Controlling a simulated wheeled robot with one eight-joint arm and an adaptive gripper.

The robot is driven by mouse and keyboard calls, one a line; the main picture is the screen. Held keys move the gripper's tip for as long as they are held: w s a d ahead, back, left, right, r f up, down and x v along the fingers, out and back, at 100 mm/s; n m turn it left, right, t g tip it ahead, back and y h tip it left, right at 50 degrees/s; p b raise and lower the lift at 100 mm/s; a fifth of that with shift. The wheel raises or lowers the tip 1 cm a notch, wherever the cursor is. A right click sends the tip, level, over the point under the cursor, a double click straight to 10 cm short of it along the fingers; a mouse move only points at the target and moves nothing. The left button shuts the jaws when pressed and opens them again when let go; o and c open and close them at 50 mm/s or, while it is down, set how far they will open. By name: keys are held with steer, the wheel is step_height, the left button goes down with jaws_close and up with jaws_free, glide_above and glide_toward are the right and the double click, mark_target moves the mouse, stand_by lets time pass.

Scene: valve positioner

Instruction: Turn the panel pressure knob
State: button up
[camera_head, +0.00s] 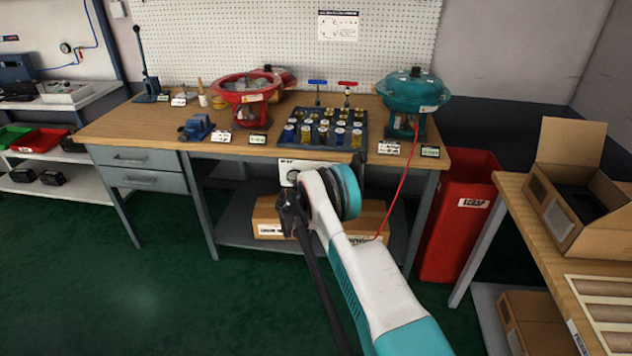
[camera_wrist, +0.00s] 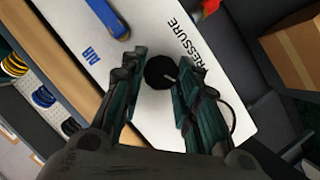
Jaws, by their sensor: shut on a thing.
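The pressure knob (camera_wrist: 160,71) is black and round with a pale pointer line, in the wrist view. It sits on a white panel (camera_wrist: 112,78) beside the printed word PRESSURE. My gripper (camera_wrist: 160,67) has its two dark fingers on either side of the knob and is shut on it. In the head view the panel (camera_head: 291,166) hangs at the bench's front edge, and my gripper (camera_head: 289,196) is in front of it. The knob is hidden there behind my gripper and wrist.
A blue handle (camera_wrist: 108,17) marked AIR and a red part (camera_wrist: 209,6) are near the knob. The workbench (camera_head: 160,130) holds a red actuator (camera_head: 246,90), a teal actuator (camera_head: 413,92) and a tray of small parts. A red bin (camera_head: 455,225) stands right.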

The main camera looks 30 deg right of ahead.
steer(key=shift+f+n+h, duration=0.1)
steer(key=shift+n+h, duration=0.2)
steer(key=shift+n, duration=0.1)
steer(key=shift+a, duration=0.1)
stand_by(0.3)
steer(key=o, duration=0.8)
steer(key=v, duration=1.2)
steer(key=shift+a, duration=0.1)
